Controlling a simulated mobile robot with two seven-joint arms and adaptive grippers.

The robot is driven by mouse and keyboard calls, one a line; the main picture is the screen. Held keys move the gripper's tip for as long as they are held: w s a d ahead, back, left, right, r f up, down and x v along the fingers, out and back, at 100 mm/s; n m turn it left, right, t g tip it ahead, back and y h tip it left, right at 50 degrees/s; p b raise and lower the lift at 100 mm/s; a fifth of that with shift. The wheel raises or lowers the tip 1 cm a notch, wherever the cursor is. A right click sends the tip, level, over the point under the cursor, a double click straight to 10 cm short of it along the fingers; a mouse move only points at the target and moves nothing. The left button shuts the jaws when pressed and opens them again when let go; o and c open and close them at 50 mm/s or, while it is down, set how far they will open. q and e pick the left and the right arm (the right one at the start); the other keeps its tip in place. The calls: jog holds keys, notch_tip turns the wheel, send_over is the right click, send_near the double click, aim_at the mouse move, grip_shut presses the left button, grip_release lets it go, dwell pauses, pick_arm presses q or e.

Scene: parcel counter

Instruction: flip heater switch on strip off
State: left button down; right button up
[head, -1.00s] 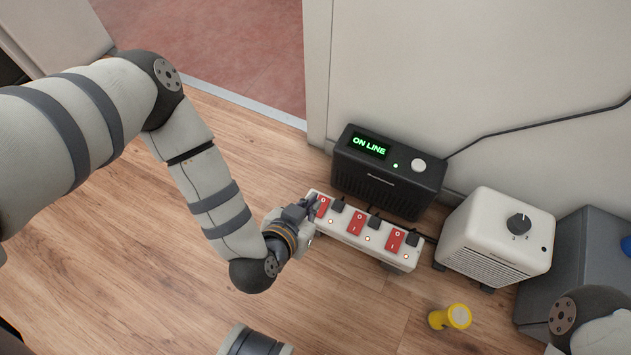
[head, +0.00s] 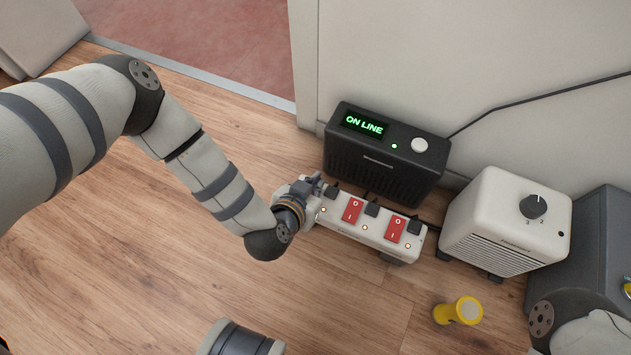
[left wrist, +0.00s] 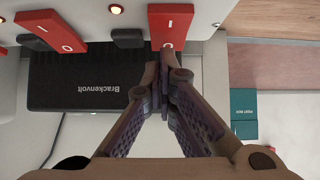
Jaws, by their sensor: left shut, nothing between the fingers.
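A white power strip (head: 376,240) lies on the floor with red rocker switches, black plugs and small lit lamps. The middle switch (head: 352,210) and right switch (head: 395,230) show in the head view; the left end switch is hidden behind my left gripper (head: 316,184). In the left wrist view that end switch (left wrist: 171,20) sits just beyond the fingertips of my left gripper (left wrist: 163,62), which are shut and empty. I cannot tell whether they touch it. The white heater (head: 500,225) with a dial stands right of the strip. My right gripper is out of view.
A black box (head: 385,160) reading ON LINE stands close behind the strip, against the wall. A grey bin (head: 607,245) stands right of the heater. A yellow object (head: 458,311) is on the floor in front. The wood floor (head: 130,270) at left is clear.

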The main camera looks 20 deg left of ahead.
pick_arm(q)
jog(key=shift+w+p, duration=0.1)
jog(key=shift+p, duration=0.45)
jog(key=shift+f, duration=0.3)
jog(key=shift+s, duration=0.2)
jog(key=shift+s+p, duration=0.3)
jog(key=shift+s, duration=0.4)
